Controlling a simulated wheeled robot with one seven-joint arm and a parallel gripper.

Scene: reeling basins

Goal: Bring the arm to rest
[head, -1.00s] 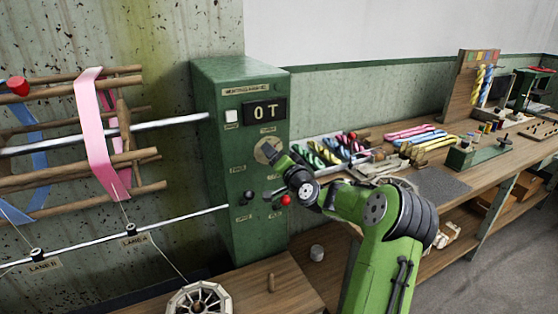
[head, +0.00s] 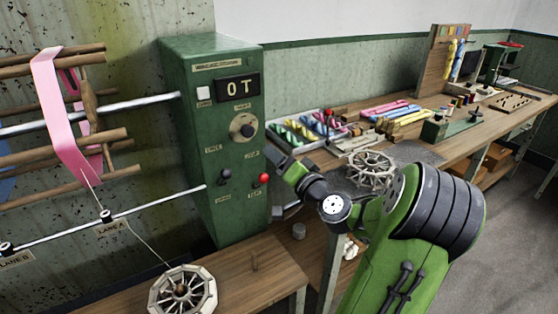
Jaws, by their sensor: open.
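My arm reaches in from the lower right of the head view, its elbow bent. My gripper (head: 280,212) is a small grey shape below the wrist, partly hidden by my own arm. It is open, with nothing seen in it. It is just right of the green control box (head: 228,185), in front of the workbench's near end. I cannot tell whether it touches anything.
The box carries a dial (head: 243,127), a red-knobbed lever (head: 263,179) and a black-knobbed lever (head: 225,175). A spoked wheel (head: 183,293) lies on the low table. Another wheel (head: 370,169) and colourful skeins (head: 402,117) are on the workbench (head: 487,128).

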